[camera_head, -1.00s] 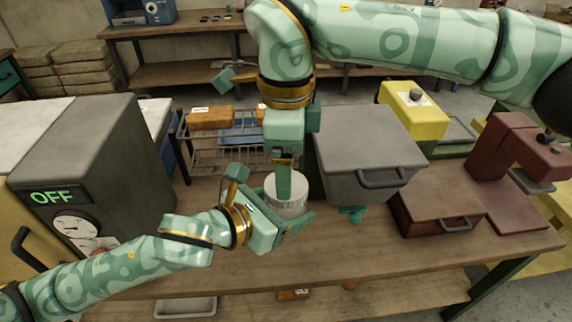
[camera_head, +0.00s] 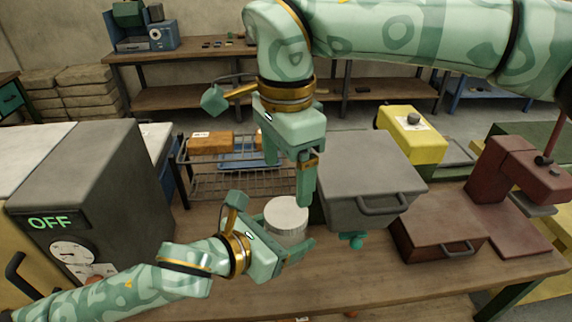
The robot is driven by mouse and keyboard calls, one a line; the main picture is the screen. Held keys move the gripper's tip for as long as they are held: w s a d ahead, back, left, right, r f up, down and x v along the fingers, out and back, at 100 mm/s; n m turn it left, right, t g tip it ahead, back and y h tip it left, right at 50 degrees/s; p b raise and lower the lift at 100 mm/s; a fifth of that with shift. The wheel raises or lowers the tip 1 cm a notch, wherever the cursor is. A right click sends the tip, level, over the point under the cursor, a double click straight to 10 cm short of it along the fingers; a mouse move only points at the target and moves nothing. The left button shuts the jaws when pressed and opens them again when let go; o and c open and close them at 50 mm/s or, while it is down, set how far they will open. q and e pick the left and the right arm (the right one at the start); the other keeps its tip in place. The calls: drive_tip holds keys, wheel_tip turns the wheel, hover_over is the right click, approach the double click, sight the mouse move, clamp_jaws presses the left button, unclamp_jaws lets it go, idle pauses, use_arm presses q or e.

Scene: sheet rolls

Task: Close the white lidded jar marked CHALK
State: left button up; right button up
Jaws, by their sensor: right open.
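The white round jar (camera_head: 287,213) stands on the wooden bench in the middle of the camera_head view. Its flat white top is seen from above and looks covered; no CHALK marking is visible. My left gripper (camera_head: 287,232) reaches in from the left with its fingers around the jar's lower body, hiding part of it. It looks shut on the jar. My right gripper (camera_head: 288,180) is open and empty, above and behind the jar top, apart from it. Whether the lid is fully seated cannot be told.
A grey lidded box (camera_head: 368,175) stands close right of the jar. A maroon press (camera_head: 500,205) is farther right. A grey machine reading OFF (camera_head: 100,190) is at left. A wire rack (camera_head: 228,180) stands behind. Bare bench (camera_head: 340,272) lies in front.

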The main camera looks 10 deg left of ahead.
sight(285, 212)
drive_tip(key=shift+f, duration=4)
drive_tip(key=c, duration=1)
drive_tip(key=m, duration=0.6)
drive_tip(key=o, duration=1.1)
drive_tip(key=shift+s, duration=0.1)
